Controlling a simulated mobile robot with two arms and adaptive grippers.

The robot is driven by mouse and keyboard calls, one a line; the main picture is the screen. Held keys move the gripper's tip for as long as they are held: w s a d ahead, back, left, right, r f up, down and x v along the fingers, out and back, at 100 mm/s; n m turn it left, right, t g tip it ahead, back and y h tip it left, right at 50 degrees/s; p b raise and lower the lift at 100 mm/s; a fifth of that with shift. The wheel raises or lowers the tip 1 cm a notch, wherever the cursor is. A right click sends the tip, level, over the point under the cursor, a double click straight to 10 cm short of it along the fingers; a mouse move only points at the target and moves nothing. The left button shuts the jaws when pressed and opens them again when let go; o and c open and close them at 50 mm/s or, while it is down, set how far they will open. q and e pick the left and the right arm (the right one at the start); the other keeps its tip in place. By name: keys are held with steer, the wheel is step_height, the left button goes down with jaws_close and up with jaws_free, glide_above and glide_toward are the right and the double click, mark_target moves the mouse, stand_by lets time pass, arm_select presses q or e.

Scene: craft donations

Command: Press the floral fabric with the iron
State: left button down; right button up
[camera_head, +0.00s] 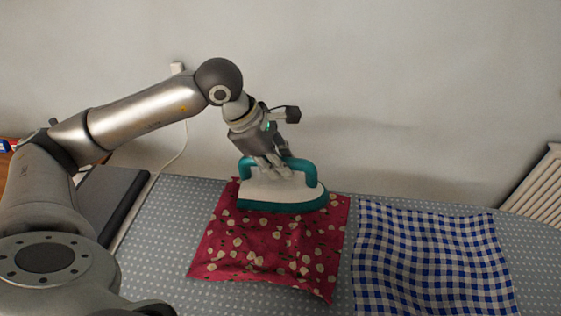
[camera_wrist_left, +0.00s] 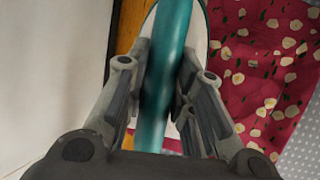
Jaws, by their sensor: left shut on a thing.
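The iron (camera_head: 283,194) is white and teal with a teal handle, and it sits upright over the back part of the floral fabric (camera_head: 265,246). The fabric is red with cream flowers and lies on the ironing board. My left gripper (camera_head: 276,169) is shut on the iron's handle, coming from above. In the left wrist view the teal handle (camera_wrist_left: 165,70) runs between the two fingers (camera_wrist_left: 164,90), and the floral fabric (camera_wrist_left: 262,65) shows to the right. The iron's sole is hidden, so I cannot tell if it touches the fabric. My right gripper does not show.
A blue and white checked fabric (camera_head: 430,260) lies on the board to the right of the floral one. The dotted grey ironing board (camera_head: 172,215) stands along a pale wall. A radiator (camera_head: 540,190) is at the right edge. A cord (camera_head: 170,160) hangs by the wall.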

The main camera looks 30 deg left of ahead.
arm_select(q)
steer(key=shift+s+a+f+b, duration=0.1)
steer(key=shift+s+a+b, duration=0.2)
steer(key=shift+a, duration=0.25)
steer(key=shift+s+a+f+b, duration=0.1)
steer(key=shift+s+a+b, duration=0.1)
steer(key=shift+a+b, duration=0.3)
steer(key=shift+s+a+f+b, duration=0.15)
steer(key=shift+s+a, duration=0.1)
steer(key=shift+a, duration=0.4)
steer(key=shift+s+a+b, duration=0.35)
steer(key=shift+a+b, duration=0.2)
steer(key=shift+a, duration=0.2)
steer(key=shift+s+a+b, duration=0.3)
steer(key=shift+a+b, duration=0.2)
steer(key=shift+a, duration=0.3)
steer(key=shift+s+a+b, duration=0.35)
steer(key=shift+a+b, duration=0.2)
steer(key=shift+a, duration=0.2)
steer(key=a+b, duration=0.1)
steer(key=s+a+b, duration=0.1)
steer(key=a, duration=0.1)
steer(key=s+a+b, duration=0.1)
steer(key=a+b, duration=0.1)
steer(key=shift+r, duration=0.15)
steer(key=shift+r, duration=0.2)
